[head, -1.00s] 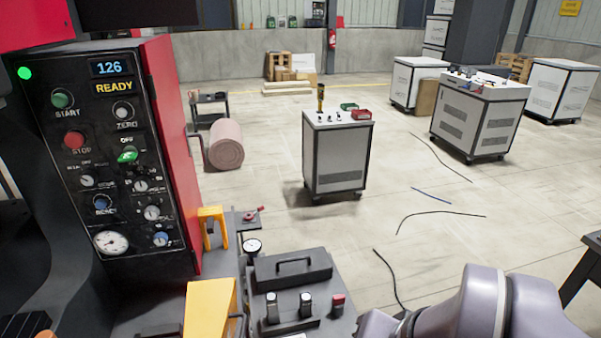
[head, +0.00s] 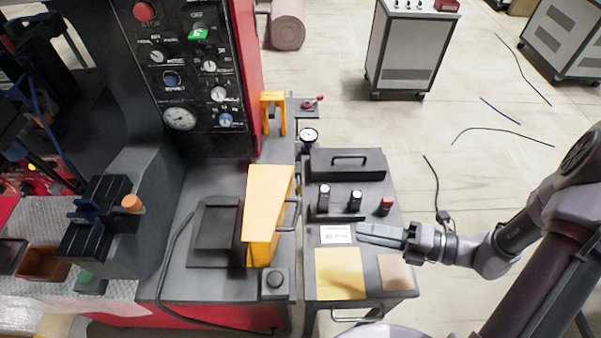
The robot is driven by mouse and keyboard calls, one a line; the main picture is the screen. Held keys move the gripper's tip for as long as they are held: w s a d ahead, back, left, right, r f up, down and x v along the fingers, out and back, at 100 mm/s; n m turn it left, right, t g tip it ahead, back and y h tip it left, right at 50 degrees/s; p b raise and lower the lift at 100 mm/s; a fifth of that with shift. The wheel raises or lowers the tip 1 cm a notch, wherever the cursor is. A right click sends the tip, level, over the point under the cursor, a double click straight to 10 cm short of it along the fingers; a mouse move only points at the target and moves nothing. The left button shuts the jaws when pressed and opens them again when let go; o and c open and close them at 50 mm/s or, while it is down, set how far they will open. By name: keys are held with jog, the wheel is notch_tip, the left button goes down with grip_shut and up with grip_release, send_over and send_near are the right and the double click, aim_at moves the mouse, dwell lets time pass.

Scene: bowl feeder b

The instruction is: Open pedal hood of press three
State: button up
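A yellow hood (head: 262,215) stands on the dark bed of the press, with a grey bar handle on its right side. It looks closed, and whatever is under it is hidden. A dark square plate or block (head: 217,228) lies just left of it. My gripper (head: 360,234) comes in from the right, over the small side table, near a white label. It is apart from the hood, to the right of its handle. Its fingers look close together, but I cannot tell whether they are open or shut.
The side table (head: 388,215) bears a dark handled case (head: 346,163), small cylinders, a yellow sheet (head: 340,273) and a brown sheet (head: 396,272). A yellow bracket (head: 273,112) and dial gauge (head: 308,136) stand behind the hood.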

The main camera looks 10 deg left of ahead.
jog(key=f+m+t, duration=0.1)
jog(key=m, duration=0.1)
jog(key=b, duration=0.4)
send_near(297, 214)
jog(key=shift+y, duration=0.3)
jog(key=a, duration=0.3)
jog(key=w+a+f, duration=0.1)
jog(key=a, duration=0.2)
jog(key=a+f, duration=0.1)
jog(key=a, duration=0.3)
jog(key=shift+w+f, duration=0.1)
jog(key=shift+w, duration=0.15)
jog(key=shift+d, duration=0.1)
grip_shut()
